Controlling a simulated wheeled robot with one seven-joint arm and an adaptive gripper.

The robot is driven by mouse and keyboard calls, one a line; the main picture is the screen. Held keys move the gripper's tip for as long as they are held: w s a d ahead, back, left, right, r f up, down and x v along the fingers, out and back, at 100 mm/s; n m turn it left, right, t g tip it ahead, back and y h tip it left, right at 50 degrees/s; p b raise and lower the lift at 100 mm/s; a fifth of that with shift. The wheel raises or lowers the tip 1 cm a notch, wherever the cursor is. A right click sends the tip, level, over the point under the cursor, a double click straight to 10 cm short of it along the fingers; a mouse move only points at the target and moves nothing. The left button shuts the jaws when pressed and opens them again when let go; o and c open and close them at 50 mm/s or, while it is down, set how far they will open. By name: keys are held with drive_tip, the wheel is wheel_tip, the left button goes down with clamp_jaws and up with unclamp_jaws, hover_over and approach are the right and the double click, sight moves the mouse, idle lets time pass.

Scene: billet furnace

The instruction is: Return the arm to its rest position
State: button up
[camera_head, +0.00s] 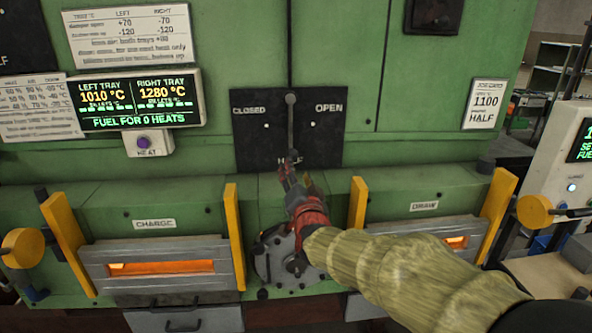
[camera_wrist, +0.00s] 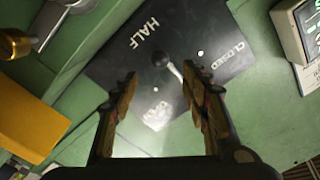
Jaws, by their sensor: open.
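My gripper (camera_head: 287,178) is in front of the lower edge of the black damper plate (camera_head: 252,140) on the green furnace wall. Its two fingers are spread and empty in the wrist view (camera_wrist: 165,78). My arm reaches in from the lower right. A lever with a round knob (camera_head: 290,99) stands upright on the plate, between the CLOSED and OPEN labels. In the wrist view the knob (camera_wrist: 160,59) appears beyond the gap between the fingertips, and I see no contact. The HALF label at the plate's bottom is partly hidden by my gripper in the head view.
A charge door (camera_head: 160,252) and a draw door (camera_head: 425,228) glow below, flanked by yellow posts (camera_head: 66,240). A round grey fitting (camera_head: 272,265) is below my gripper. A tray display (camera_head: 140,102) is on the left; a white console (camera_head: 565,160) stands right.

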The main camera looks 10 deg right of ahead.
drive_tip(key=shift+s, duration=0.1)
drive_tip(key=s+d+f+n+g, duration=0.2)
drive_tip(key=s+d+f+g, duration=0.1)
drive_tip(key=s, duration=1.1)
drive_tip(key=s+d+f+n+g, duration=0.3)
drive_tip(key=s+d+f+g, duration=0.1)
drive_tip(key=s, duration=1)
drive_tip(key=s+d+f+n+g, duration=0.2)
drive_tip(key=s+f+g, duration=0.3)
drive_tip(key=s, duration=0.9)
drive_tip(key=shift+s+d+f+g+h, duration=0.25)
drive_tip(key=shift+d+f+g+h, duration=0.05)
drive_tip(key=shift+d+f, duration=0.4)
